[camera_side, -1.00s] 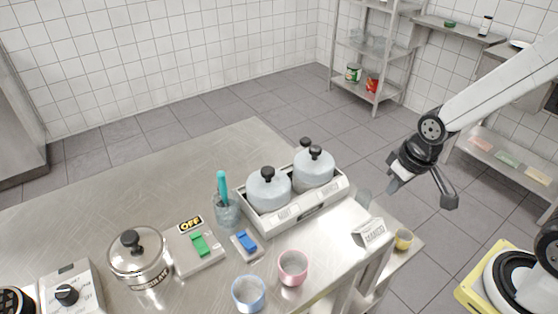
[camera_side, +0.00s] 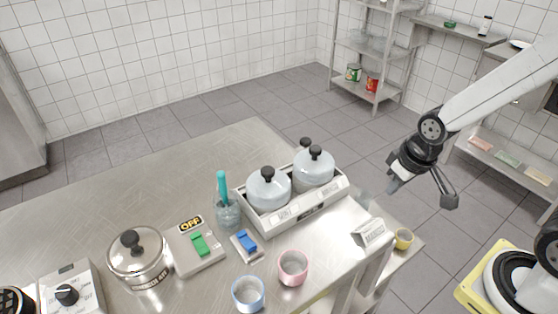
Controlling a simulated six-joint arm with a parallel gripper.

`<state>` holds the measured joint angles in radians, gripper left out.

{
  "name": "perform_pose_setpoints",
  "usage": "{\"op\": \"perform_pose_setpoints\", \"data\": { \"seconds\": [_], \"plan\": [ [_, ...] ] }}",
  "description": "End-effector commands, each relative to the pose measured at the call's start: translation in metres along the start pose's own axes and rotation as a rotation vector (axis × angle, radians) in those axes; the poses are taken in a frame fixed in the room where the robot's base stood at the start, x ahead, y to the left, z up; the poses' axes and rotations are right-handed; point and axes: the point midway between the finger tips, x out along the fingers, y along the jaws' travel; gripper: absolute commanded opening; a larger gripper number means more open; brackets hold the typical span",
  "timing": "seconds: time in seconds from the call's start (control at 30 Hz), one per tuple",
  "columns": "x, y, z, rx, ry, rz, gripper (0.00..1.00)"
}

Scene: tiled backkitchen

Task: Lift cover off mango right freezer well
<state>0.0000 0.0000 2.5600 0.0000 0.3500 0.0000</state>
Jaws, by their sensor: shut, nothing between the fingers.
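A white two-well freezer box (camera_side: 296,215) stands near the back right edge of the steel table. A domed pale grey cover with a black knob sits over its right well (camera_side: 314,172). A similar cover with a black knob sits over the left well (camera_side: 268,190). Another black knob (camera_side: 305,142) shows behind the right cover, and what it belongs to is mostly hidden. A white sign (camera_side: 369,233), apparently reading MANGO, stands to the right of the freezer. My gripper (camera_side: 448,200) is shut and empty, apart from the covers, in the air to their right.
A glass with a teal-handled tool (camera_side: 227,214) stands left of the freezer. Green (camera_side: 200,244) and blue (camera_side: 246,243) switches, a lidded steel pot (camera_side: 139,262), and blue (camera_side: 248,294) and pink (camera_side: 293,267) cups are on the table. The table's back left is clear.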

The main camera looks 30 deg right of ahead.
Motion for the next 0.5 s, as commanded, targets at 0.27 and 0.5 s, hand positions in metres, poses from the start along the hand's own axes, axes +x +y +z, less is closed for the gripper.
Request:
{"op": "perform_pose_setpoints", "data": {
  "seconds": [0.27,0.5],
  "plan": [
    [0.0000,0.0000,0.0000,0.000,0.000,0.000,0.76],
    [0.0000,0.0000,0.0000,0.000,0.000,0.000,0.86]
  ]
}}
